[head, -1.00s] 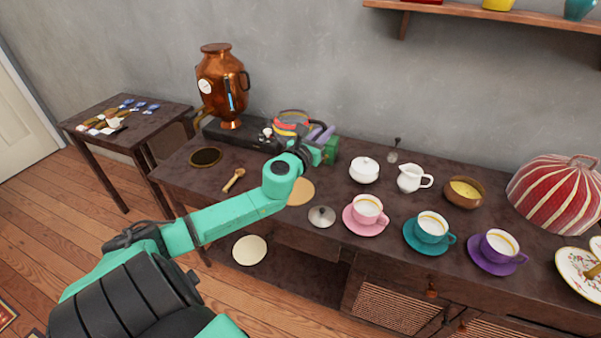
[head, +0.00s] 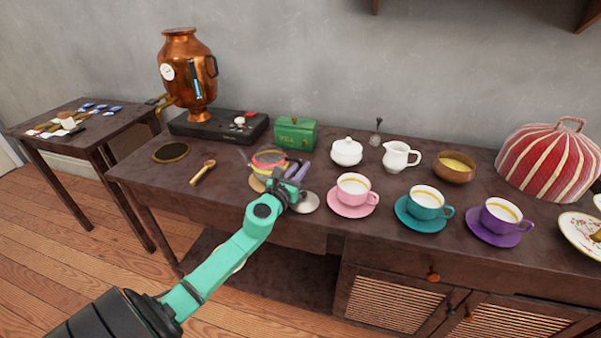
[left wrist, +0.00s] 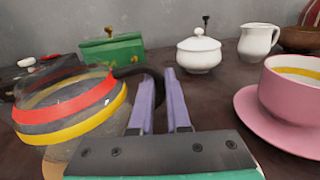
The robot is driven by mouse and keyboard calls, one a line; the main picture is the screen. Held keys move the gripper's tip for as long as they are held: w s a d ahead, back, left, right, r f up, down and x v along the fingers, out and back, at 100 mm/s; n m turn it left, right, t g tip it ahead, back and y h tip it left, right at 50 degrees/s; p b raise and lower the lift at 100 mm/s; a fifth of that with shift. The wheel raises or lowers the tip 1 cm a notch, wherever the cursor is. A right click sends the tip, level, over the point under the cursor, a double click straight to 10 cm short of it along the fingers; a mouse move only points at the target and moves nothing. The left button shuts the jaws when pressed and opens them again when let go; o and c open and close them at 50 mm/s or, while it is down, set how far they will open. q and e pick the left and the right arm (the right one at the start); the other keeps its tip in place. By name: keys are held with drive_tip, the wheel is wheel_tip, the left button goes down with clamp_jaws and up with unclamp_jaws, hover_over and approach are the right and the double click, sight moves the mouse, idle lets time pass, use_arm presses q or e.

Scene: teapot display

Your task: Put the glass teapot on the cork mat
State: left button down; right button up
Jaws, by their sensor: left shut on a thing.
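The glass teapot (head: 268,158), clear with red and yellow bands, is near the table's front edge. In the left wrist view the glass teapot (left wrist: 70,108) is at the left, its dark handle reaching toward the purple fingers. My left gripper (head: 297,172) is shut on the teapot's handle; its fingers (left wrist: 160,90) show in the wrist view. The round cork mat (head: 256,184) is below the teapot, partly hidden by it and my arm. A tan edge of the mat (left wrist: 53,170) shows under the teapot. I cannot tell whether they touch. My right gripper is out of view.
A silver lid (head: 308,203) lies close by my gripper. A green tea tin (head: 295,134) and white sugar bowl (head: 346,152) stand behind. A pink cup (head: 353,188) is to the right. A wooden spoon (head: 203,172) and dark round mat (head: 171,152) lie left.

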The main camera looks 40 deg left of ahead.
use_arm(q)
drive_tip(key=c, duration=0.9)
unclamp_jaws()
drive_tip(key=shift+s, duration=0.1)
drive_tip(key=shift+s+d, duration=0.1)
drive_tip(key=shift+s, duration=0.3)
drive_tip(key=s, duration=0.3)
drive_tip(key=s+d+b, duration=0.1)
drive_tip(key=s, duration=0.6)
drive_tip(key=shift+s+d+f, duration=0.1)
drive_tip(key=shift+s+d, duration=0.05)
drive_tip(key=shift+d, duration=0.2)
drive_tip(key=shift+s+d+r, duration=0.1)
drive_tip(key=shift+s+r, duration=0.1)
drive_tip(key=shift+s, duration=0.15)
